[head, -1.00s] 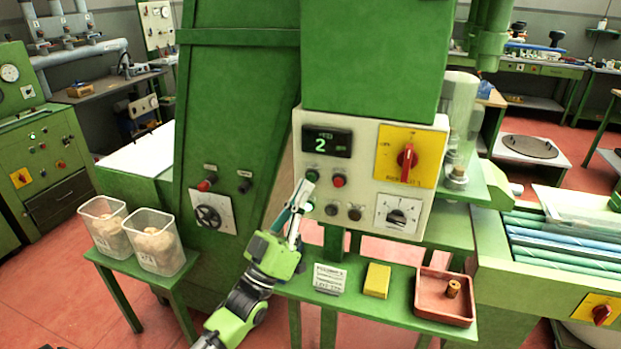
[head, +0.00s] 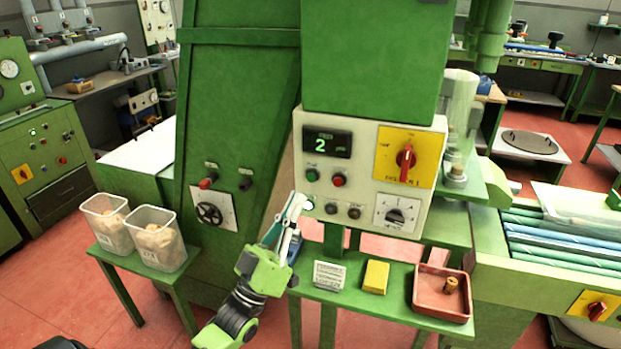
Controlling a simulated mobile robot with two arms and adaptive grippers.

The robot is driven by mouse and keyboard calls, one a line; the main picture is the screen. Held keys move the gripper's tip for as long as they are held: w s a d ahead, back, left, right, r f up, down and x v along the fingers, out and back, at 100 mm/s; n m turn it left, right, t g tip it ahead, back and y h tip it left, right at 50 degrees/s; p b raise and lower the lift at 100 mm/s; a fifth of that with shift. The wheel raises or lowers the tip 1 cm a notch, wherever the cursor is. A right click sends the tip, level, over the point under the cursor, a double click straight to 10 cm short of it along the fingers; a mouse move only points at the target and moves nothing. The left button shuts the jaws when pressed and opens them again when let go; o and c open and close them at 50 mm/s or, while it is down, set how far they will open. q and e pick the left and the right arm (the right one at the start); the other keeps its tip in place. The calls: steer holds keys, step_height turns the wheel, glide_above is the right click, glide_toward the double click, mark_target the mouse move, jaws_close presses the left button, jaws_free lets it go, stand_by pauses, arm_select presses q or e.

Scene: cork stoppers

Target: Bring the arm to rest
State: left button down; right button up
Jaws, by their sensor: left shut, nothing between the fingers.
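My left gripper (head: 297,204) is shut and empty. It points up and to the right, with its fingertips near the lower left corner of the white control panel (head: 362,226). I cannot tell whether the fingertips touch the panel. The panel carries a display (head: 327,142) reading 2, a green button (head: 312,175), a red button (head: 339,180), a red rotary switch (head: 405,160) on a yellow plate and a dial (head: 395,215). My right gripper is not in view.
A green shelf (head: 405,303) below the panel holds a printed card (head: 329,275), a yellow block (head: 375,277) and a reddish tray (head: 425,304) with a cork (head: 450,285). Two clear bins (head: 157,245) stand on a small green table at the left.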

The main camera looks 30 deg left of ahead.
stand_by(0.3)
arm_select(q)
step_height(320, 180, down, 33)
steer(key=w+g+y, duration=0.2)
steer(key=w+g, duration=0.1)
steer(key=g, duration=0.6)
steer(key=s+d+f+m+g, duration=0.15)
steer(key=s+f, duration=0.25)
steer(key=f, duration=0.4)
steer(key=s+d+f+g+b, duration=0.1)
steer(key=s+f+g, duration=0.25)
steer(key=f, duration=0.35)
steer(key=s+d+f+m+g, duration=0.1)
steer(key=s+f, duration=0.4)
steer(key=f, duration=0.3)
steer(key=s+d+f+m+g, duration=0.1)
steer(key=s+f+g, duration=0.2)
steer(key=s+f, duration=0.3)
steer(key=s+d+f+m+g, duration=0.1)
steer(key=s+f+g, duration=0.3)
steer(key=s, duration=1.1)
steer(key=s+d+f+m+g, duration=0.1)
steer(key=s+d+f+g, duration=0.2)
steer(key=s+f, duration=0.6)
steer(key=shift+s+b, duration=0.45)
steer(key=shift+s, duration=0.75)
